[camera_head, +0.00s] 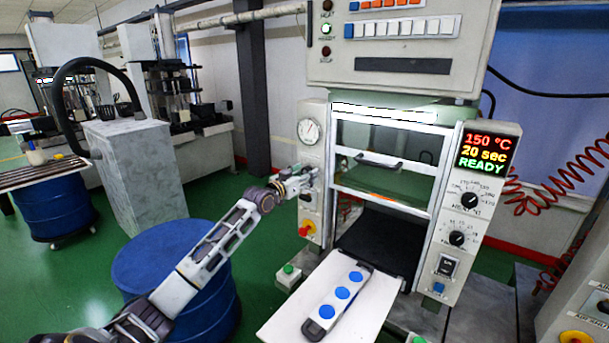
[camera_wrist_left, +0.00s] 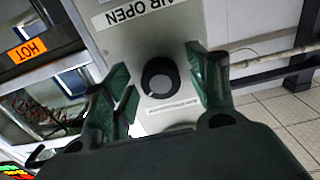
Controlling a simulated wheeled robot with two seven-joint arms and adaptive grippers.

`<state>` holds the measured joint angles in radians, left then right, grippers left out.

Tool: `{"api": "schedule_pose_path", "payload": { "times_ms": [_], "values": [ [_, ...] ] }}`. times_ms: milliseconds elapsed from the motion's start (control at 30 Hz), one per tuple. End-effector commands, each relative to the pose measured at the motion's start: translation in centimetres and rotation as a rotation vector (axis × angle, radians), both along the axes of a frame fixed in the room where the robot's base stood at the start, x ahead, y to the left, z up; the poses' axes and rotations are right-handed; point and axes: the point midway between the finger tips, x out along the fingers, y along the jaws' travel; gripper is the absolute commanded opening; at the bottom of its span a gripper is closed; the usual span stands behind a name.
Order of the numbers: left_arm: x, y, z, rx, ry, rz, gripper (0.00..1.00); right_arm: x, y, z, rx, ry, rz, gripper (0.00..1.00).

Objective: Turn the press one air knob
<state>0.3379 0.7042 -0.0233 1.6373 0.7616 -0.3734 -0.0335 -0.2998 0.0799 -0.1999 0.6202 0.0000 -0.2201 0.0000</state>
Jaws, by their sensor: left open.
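The press (camera_head: 384,160) stands in the middle of the head view, with a round gauge (camera_head: 308,131) on its left panel. My left gripper (camera_head: 304,181) is at that panel, below the gauge. In the left wrist view a round black knob (camera_wrist_left: 160,78) with a grey face sits on the panel by a partly cut-off "AIR OPEN" label (camera_wrist_left: 130,10). My left gripper's green-padded fingers (camera_wrist_left: 158,88) are open, one on each side of the knob. Contact with the knob cannot be told. In the head view the knob is hidden behind the gripper. My right gripper is not in view.
A red and yellow button (camera_head: 306,229) sits lower on the left panel. A white board (camera_head: 375,310) with a mould (camera_head: 338,300) holding blue discs lies in front of the press. A blue drum (camera_head: 150,262) stands below my left arm. The display (camera_head: 484,151) reads READY.

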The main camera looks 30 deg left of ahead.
Motion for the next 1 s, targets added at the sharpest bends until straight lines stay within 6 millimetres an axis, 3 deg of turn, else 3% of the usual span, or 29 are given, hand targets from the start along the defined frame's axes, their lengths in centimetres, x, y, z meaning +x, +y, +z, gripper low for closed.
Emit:
{"api": "schedule_pose_path", "payload": {
  "times_ms": [233,567,1000],
  "values": [
    [0.01,-0.01,0.00,0.000,0.000,0.000,0.56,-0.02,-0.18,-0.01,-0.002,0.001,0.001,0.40],
    [0.00,-0.01,0.00,0.000,0.000,0.000,0.13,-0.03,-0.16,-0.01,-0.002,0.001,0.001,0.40],
    [0.00,0.02,0.01,0.079,-0.006,-0.001,0.13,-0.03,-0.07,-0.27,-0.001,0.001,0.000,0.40]
  ]
}}
